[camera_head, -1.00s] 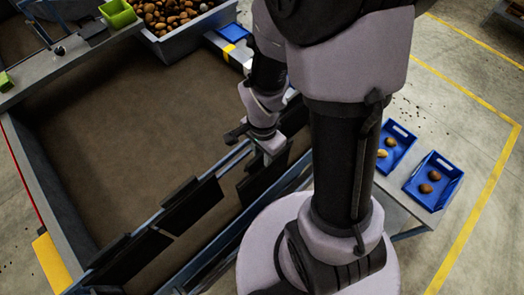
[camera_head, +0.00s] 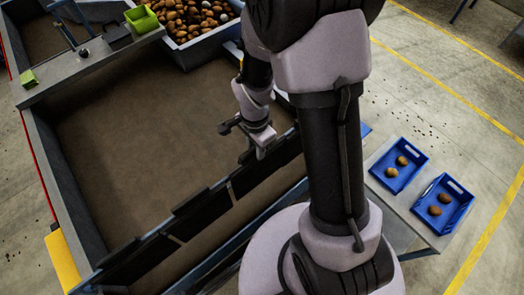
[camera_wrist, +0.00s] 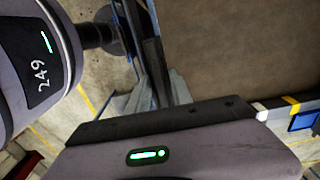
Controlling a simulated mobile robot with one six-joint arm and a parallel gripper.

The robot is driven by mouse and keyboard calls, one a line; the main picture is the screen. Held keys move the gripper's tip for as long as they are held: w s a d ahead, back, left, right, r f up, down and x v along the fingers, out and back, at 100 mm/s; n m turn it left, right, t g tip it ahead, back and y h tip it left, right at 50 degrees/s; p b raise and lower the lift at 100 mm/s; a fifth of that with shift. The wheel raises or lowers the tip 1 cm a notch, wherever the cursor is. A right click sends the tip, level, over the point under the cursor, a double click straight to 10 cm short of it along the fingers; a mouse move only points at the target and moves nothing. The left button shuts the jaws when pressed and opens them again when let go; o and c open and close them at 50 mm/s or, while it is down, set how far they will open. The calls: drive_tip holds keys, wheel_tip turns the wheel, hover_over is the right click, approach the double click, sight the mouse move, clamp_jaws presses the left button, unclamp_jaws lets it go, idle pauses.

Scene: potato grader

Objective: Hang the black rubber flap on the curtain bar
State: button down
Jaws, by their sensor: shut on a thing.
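My gripper (camera_head: 261,148) is at the upper right end of a row of black flaps in the head view. It is shut on the black rubber flap (camera_head: 277,156), which hangs dark and flat below the fingers. Two more black flaps, a middle one (camera_head: 203,215) and a lower left one (camera_head: 138,260), hang in line with it, with narrow gaps between. The curtain bar is mostly hidden along their top edges. I cannot tell whether the held flap touches the bar.
A wide brown belt (camera_head: 140,130) lies left of the flaps. A grey bin of potatoes (camera_head: 178,48) stands at the far end, beside a green box (camera_head: 141,19). Two blue trays with potatoes, one (camera_head: 387,183) and another (camera_head: 457,190), sit on a side table at right.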

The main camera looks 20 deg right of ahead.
drive_tip(key=shift+w+a, duration=0.1)
drive_tip(key=shift+w, duration=0.3)
wheel_tip(320, 180, down, 4)
drive_tip(key=b, duration=0.4)
drive_tip(key=shift+r, duration=0.2)
drive_tip(key=c, duration=1.1)
unclamp_jaws()
drive_tip(key=shift+o, duration=0.2)
